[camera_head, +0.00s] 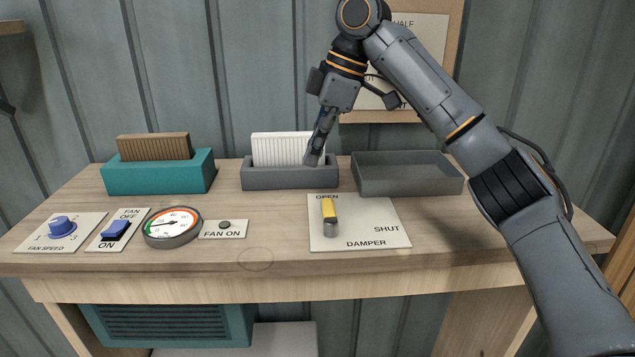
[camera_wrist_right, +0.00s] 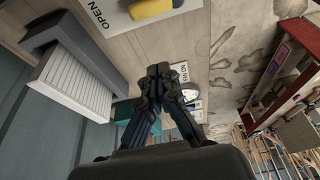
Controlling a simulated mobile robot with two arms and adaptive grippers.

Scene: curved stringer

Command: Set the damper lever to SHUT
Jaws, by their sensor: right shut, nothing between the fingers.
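The damper lever (camera_head: 330,213) has a yellow handle on a grey pivot and stands on a white plate (camera_head: 360,236) on the bench. Its handle points to the back, toward the OPEN label; the SHUT label is at the plate's right. In the right wrist view the yellow handle (camera_wrist_right: 150,8) shows at the top edge, beside the OPEN label. My left gripper is not in view.
To the left are a fan speed knob (camera_head: 61,225), a blue fan switch (camera_head: 115,230) and a gauge (camera_head: 172,226).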

